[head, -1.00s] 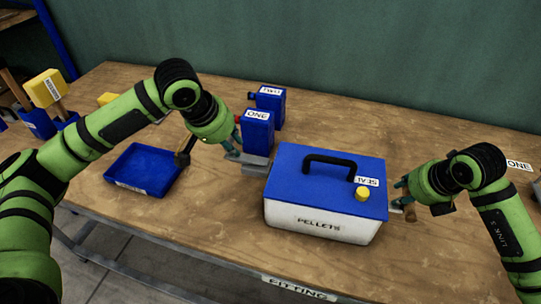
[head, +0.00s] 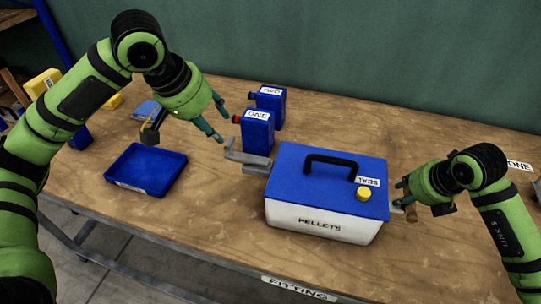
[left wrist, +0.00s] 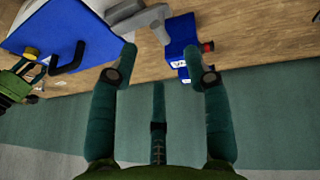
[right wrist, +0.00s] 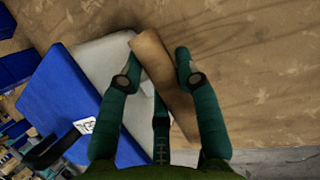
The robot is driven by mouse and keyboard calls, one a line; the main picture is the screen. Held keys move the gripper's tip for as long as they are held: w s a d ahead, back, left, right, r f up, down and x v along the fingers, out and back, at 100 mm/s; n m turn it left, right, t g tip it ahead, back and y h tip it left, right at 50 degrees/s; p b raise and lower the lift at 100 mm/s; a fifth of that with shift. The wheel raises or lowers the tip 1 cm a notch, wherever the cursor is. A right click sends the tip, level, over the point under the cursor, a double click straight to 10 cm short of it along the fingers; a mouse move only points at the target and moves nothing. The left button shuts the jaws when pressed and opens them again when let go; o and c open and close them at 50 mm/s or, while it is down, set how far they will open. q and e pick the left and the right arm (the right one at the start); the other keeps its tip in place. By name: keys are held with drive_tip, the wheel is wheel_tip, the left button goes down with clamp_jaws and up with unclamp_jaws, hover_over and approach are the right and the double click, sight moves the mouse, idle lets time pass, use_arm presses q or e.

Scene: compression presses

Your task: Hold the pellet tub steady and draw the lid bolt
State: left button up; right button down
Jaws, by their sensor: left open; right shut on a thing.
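The pellet tub (head: 318,222) is white with a blue lid (head: 300,180), a black handle and a yellow knob. It stands upright on the bench. A grey bolt-like piece (head: 243,157) sticks out from its left side, its end bent up; it also shows in the left wrist view (left wrist: 151,19). My left gripper (head: 228,129) is open and empty, above and apart from the grey piece's bent end. My right gripper (head: 401,194) is shut on a brown handle at the tub's right side; the right wrist view shows this handle (right wrist: 150,50) between the fingers.
An empty blue tray (head: 147,168) lies to the left. Bare bench lies in front of the tub and behind it to the right.

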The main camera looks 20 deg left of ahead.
use_arm(q)
drive_tip(key=shift+v, duration=1.4)
use_arm(e)
drive_tip(key=shift+a, duration=0.1)
drive_tip(key=c, duration=0.8)
unclamp_jaws()
drive_tip(key=shift+f, duration=0.1)
use_arm(q)
drive_tip(key=shift+f, duration=0.1)
